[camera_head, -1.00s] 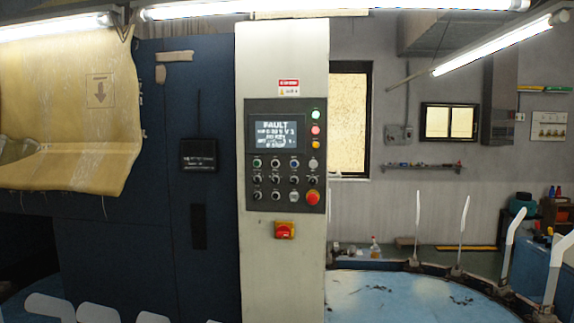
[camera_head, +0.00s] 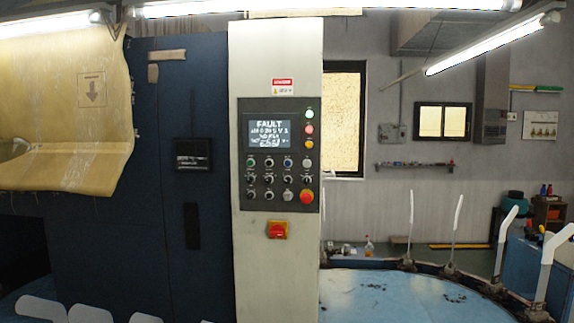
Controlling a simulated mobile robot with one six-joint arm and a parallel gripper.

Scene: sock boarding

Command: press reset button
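The control panel (camera_head: 243,190) is a dark plate on a pale column in the middle of the head view. Its screen (camera_head: 270,134) reads FAULT, with smaller lines below. Under the screen are rows of small buttons and knobs, among them a green button (camera_head: 252,163), a blue button (camera_head: 288,162) and a whitish button (camera_head: 307,162). A red mushroom button (camera_head: 307,196) sits at the lower right. Button labels are too small to read, so I cannot tell which is reset. My gripper is not in view.
A red and yellow rotary switch (camera_head: 277,230) sits below the panel. Yellowish fabric (camera_head: 70,110) hangs at the left over a dark blue cabinet (camera_head: 185,80). A round blue table (camera_head: 400,295) with upright white posts stands at the right. Nothing blocks the view of the panel.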

